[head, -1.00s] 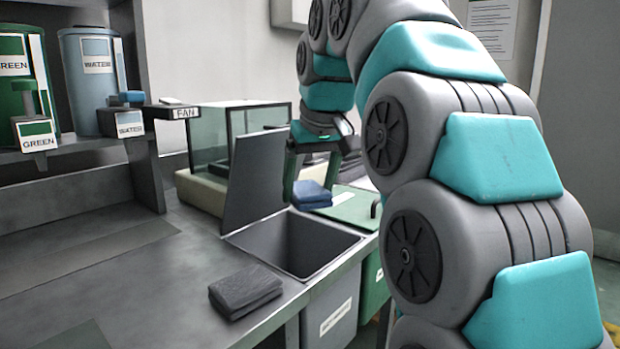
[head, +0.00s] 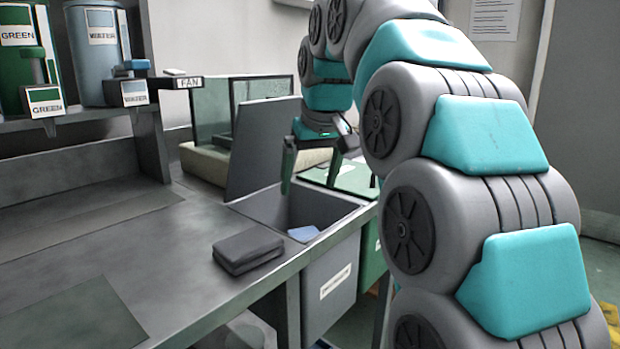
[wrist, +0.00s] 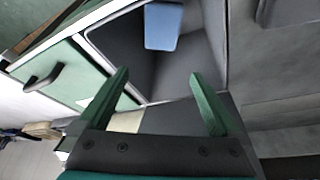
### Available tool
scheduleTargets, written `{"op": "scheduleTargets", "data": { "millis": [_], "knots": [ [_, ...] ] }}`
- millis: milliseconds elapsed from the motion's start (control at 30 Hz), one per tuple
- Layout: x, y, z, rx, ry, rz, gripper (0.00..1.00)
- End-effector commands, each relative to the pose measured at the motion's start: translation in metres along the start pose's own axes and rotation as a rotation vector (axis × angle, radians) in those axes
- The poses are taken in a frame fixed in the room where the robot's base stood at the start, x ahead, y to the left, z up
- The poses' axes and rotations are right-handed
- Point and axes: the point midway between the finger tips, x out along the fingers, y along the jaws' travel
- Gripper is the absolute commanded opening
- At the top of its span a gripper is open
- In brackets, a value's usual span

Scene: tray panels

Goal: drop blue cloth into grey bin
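The blue cloth (head: 303,233) lies inside the grey bin (head: 335,262), whose dark lid (head: 262,145) stands raised at the back. In the wrist view the blue cloth (wrist: 163,27) shows as a folded pad inside the bin. My gripper (head: 310,180) hangs above the bin opening, apart from the cloth. In the wrist view its two green fingers (wrist: 160,82) are spread with nothing between them.
A folded dark grey cloth (head: 247,250) lies on the counter (head: 110,255) left of the bin. A green bin with a closed lid (head: 345,178) is beside the grey one. Dispensers labelled GREEN (head: 22,60) and WATER (head: 98,55) stand on a shelf at left.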

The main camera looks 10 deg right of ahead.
Motion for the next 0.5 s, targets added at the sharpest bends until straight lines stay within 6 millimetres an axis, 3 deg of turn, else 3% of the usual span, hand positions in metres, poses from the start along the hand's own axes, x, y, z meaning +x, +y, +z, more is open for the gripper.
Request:
{"op": "scheduleTargets", "data": {
  "millis": [333,500],
  "knots": [
    [-0.002,0.0,0.0,0.0,0.0,0.0,1.0],
    [-0.012,0.0,-0.001,0.0,0.005,0.001,1.0]
  ]
}}
